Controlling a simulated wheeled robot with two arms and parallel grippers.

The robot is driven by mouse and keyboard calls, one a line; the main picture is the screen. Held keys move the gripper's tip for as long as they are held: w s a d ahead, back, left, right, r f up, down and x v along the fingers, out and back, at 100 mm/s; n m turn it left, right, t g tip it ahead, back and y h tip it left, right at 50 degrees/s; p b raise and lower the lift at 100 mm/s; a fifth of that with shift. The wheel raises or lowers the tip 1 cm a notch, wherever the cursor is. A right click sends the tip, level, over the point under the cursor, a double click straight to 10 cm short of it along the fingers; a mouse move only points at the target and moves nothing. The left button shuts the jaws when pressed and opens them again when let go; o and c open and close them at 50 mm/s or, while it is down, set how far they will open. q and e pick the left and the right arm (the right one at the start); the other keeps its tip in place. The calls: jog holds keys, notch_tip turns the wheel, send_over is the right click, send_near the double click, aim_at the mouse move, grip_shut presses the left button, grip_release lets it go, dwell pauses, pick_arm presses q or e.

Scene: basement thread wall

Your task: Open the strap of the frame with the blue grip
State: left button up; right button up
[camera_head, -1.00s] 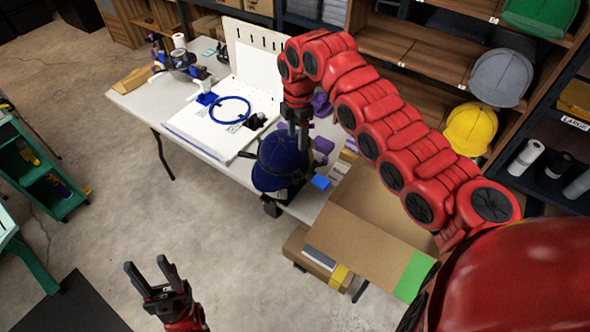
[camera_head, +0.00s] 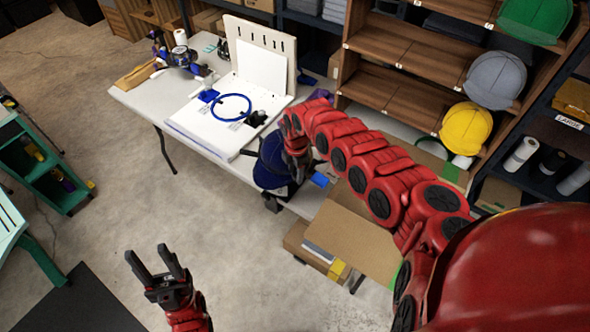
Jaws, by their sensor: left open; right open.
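A dark blue cap (camera_head: 268,172) sits at the front edge of the white table, on a dark stand. A small bright blue piece (camera_head: 320,180), which may be the blue grip, shows just right of it. I cannot make out the strap; my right arm covers that spot. My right gripper (camera_head: 298,172) is over the right side of the cap, partly hidden by its own arm; whether it touches the cap is unclear. My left gripper (camera_head: 147,254) is open and empty above the floor, well away from the table.
A white board with a blue ring (camera_head: 231,108) lies on the white table (camera_head: 150,95), before an upright slotted panel (camera_head: 262,45). A cardboard box (camera_head: 350,240) stands right of the cap, below my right arm. Shelves with caps (camera_head: 466,128) are behind.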

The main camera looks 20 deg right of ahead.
jog(key=shift+f, duration=0.15)
jog(key=shift+c, duration=0.2)
grip_shut()
dwell(1.2)
